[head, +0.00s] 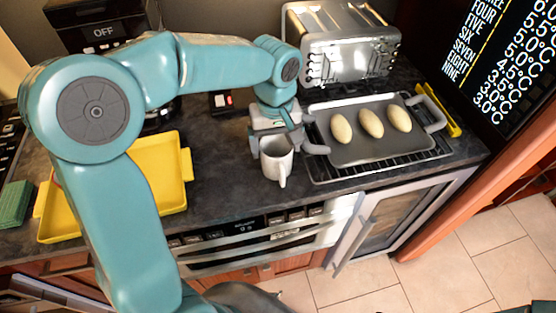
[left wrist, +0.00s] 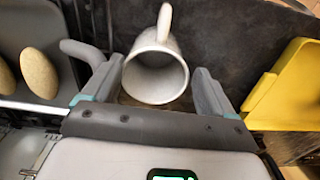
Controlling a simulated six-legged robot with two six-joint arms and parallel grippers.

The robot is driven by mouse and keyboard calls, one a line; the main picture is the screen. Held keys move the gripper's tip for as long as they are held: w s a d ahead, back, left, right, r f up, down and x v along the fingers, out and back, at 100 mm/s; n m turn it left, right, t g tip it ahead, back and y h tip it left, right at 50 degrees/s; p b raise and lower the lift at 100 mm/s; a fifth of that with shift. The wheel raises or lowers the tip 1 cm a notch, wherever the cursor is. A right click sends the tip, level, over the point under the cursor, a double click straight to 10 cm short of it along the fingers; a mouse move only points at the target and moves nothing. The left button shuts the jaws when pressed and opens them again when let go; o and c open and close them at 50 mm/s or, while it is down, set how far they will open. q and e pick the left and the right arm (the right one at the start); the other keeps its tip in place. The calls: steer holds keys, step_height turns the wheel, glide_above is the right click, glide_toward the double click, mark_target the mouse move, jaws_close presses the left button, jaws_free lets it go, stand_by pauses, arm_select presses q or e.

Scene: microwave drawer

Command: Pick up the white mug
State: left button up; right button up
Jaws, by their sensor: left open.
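The white mug (head: 276,163) stands on the dark counter in front of the toaster, left of the grey tray. Its handle points toward the counter's front edge. In the left wrist view the mug (left wrist: 155,72) lies between the two fingers, its open mouth facing the camera. My left gripper (head: 277,142) is open and reaches down around the mug from above and behind. In the left wrist view the left gripper (left wrist: 158,85) has one finger on each side of the mug; I cannot tell whether they touch it. My right gripper is not in view.
A grey tray (head: 360,152) with three egg-shaped items sits on a rack close to the right of the mug, its handle near my gripper. A yellow tray (head: 172,190) lies to the left. A silver toaster (head: 343,45) stands behind. The counter's front edge is close to the mug.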

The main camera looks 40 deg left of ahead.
mark_target(276, 154)
arm_select(q)
steer(key=f, duration=0.5)
steer(key=shift+w, duration=0.25)
steer(key=shift+s+d+r, duration=0.1)
steer(key=shift+s+d, duration=0.05)
steer(key=shift+c, duration=0.3)
steer(key=c, duration=0.9)
